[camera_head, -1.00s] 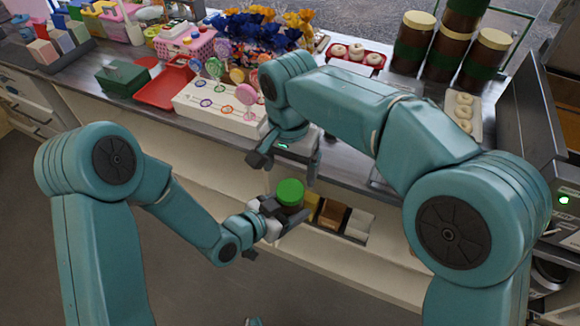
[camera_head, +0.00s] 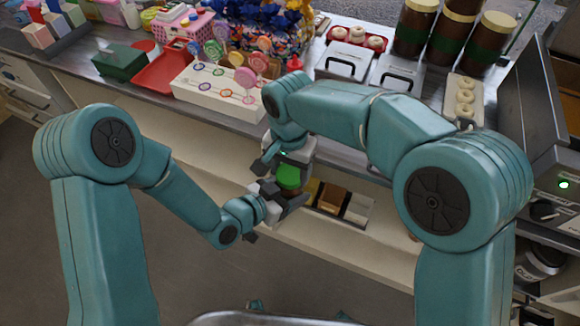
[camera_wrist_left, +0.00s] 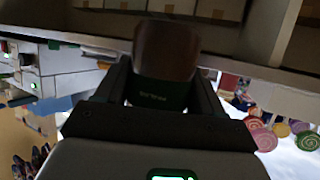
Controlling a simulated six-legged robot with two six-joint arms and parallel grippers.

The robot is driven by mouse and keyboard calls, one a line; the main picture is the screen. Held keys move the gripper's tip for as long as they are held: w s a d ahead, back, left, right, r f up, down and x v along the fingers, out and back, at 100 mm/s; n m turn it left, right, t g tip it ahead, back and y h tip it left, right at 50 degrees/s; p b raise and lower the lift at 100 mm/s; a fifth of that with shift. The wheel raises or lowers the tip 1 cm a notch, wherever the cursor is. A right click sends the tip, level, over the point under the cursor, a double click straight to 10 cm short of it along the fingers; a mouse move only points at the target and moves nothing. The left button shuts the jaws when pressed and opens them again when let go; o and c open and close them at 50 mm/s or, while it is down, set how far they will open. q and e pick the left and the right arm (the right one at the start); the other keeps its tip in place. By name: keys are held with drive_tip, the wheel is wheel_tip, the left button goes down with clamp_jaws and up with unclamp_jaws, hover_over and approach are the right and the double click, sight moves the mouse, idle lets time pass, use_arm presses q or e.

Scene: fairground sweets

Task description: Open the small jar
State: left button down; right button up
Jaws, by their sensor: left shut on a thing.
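The small jar has a green lid (camera_head: 288,175) and a brown body with a dark green band. My left gripper (camera_head: 280,199) is shut on it in front of the counter, clear of the worktop. In the left wrist view the jar (camera_wrist_left: 166,52) sits between the two dark fingers. My right gripper (camera_head: 284,166) is directly above the jar, its fingers down around the lid. Whether they press on the lid is hard to see. The lid is on the jar, and its top is partly hidden by the right gripper.
Behind are a counter (camera_head: 330,150), a white lollipop stand (camera_head: 215,95), a red tray (camera_head: 165,88), a green box (camera_head: 120,62) and large brown jars (camera_head: 455,40). Open compartments (camera_head: 335,195) lie just behind the small jar. A grey machine (camera_head: 545,110) stands at right.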

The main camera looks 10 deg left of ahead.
drive_tip(key=shift+n, duration=1.6)
drive_tip(key=o, duration=1.2)
wheel_tip(320, 180, up, 5)
drive_tip(key=shift+f, duration=0.2)
drive_tip(key=shift+c, duration=0.2)
wheel_tip(320, 180, up, 3)
drive_tip(key=m, duration=0.2)
drive_tip(key=shift+m, duration=0.6)
wheel_tip(320, 180, down, 8)
drive_tip(key=shift+r, duration=0.2)
